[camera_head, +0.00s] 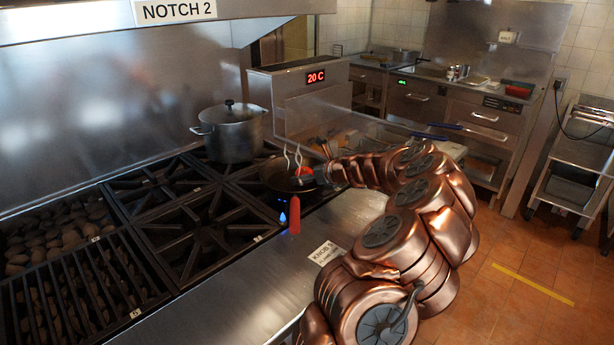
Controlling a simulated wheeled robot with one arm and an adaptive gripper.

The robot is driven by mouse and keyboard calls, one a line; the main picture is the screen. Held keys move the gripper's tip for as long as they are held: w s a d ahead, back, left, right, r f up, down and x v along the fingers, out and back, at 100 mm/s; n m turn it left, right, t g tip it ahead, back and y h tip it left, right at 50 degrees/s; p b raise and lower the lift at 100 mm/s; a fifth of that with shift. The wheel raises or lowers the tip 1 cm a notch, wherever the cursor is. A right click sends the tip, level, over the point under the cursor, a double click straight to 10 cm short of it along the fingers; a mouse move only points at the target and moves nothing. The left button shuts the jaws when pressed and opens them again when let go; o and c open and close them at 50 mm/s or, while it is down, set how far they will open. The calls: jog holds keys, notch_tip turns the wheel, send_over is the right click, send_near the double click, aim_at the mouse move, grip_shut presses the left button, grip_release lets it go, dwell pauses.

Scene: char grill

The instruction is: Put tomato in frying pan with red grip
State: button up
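The frying pan (272,181) is dark and sits on the right part of the stove. Its red grip (294,216) points toward the front counter. The tomato (304,171) is a small red shape at the pan's right side, partly hidden by the end of my arm. My gripper (309,178) is over the pan's right side, right by the tomato.
A steel pot (232,133) with a lid stands on the burner behind the pan. Empty burner grates (212,222) and a charcoal grill (70,270) lie to the left. A steel unit with a "20 C" display (315,77) stands behind.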

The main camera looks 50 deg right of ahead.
jog(key=shift+r, duration=0.2)
jog(key=shift+b+v, duration=0.55)
jog(key=shift+v, duration=5.45)
